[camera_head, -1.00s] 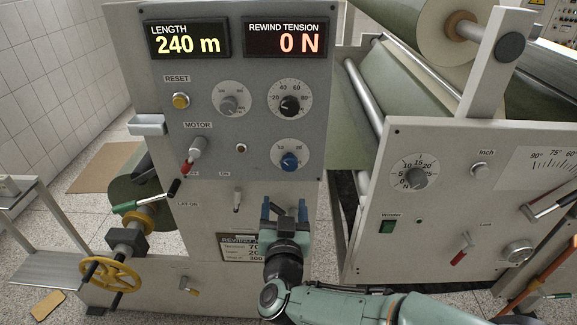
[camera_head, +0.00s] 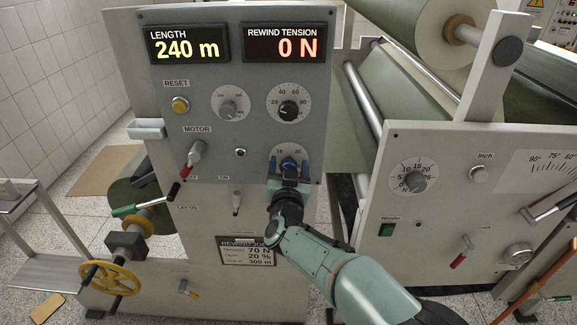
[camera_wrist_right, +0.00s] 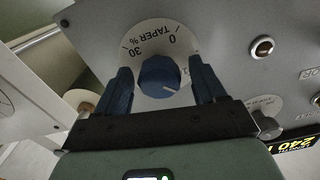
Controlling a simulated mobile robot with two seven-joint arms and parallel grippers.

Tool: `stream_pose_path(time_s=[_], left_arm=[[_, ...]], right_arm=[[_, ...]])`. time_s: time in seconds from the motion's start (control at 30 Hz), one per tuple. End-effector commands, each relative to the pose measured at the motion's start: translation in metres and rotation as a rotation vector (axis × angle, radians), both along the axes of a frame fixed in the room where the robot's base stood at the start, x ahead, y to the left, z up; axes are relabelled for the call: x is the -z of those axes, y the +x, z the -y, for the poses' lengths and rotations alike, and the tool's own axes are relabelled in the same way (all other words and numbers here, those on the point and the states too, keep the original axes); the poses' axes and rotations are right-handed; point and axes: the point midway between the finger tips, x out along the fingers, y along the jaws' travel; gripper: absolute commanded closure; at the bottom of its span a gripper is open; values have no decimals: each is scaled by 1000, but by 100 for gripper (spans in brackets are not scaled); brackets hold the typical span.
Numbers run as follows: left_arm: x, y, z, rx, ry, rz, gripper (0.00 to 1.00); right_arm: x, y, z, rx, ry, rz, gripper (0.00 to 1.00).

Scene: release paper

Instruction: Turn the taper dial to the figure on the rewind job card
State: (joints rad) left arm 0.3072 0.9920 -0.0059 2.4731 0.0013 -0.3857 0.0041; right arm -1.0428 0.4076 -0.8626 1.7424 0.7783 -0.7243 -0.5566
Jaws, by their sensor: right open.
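The taper dial (camera_head: 291,149) is a white disc low on the grey panel, with a blue knob that also shows in the right wrist view (camera_wrist_right: 158,74). There, the knob's white pointer line aims to the lower right, near the partly hidden figure beginning with 1. My right gripper (camera_wrist_right: 163,78) is open, with one blue finger on each side of the knob; I cannot tell whether they touch it. In the head view the right gripper (camera_head: 290,168) covers the dial's lower half. The rewind job card (camera_head: 246,252) reads 70 N, 20 % and 300 m. My left gripper is out of view.
Close above the taper dial is a black-knobbed dial (camera_head: 289,108). A grey-knobbed dial (camera_head: 229,106), the red-tipped motor lever (camera_head: 192,158) and a toggle (camera_head: 236,203) lie to the left.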

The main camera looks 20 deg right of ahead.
Motion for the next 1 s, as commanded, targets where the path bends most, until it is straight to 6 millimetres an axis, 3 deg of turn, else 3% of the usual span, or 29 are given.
stream_pose_path(time_s=[0.33,0.37,0.5,0.53,1.0], left_arm=[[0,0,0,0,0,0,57],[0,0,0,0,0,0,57],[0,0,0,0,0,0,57],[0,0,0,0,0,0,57],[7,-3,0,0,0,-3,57]], right_arm=[[1,5,1,0,0,-1,30],[1,5,1,-1,0,-1,37],[0,4,1,-1,0,-1,82],[0,4,1,-1,0,-1,86],[2,4,2,0,98,27,85]])
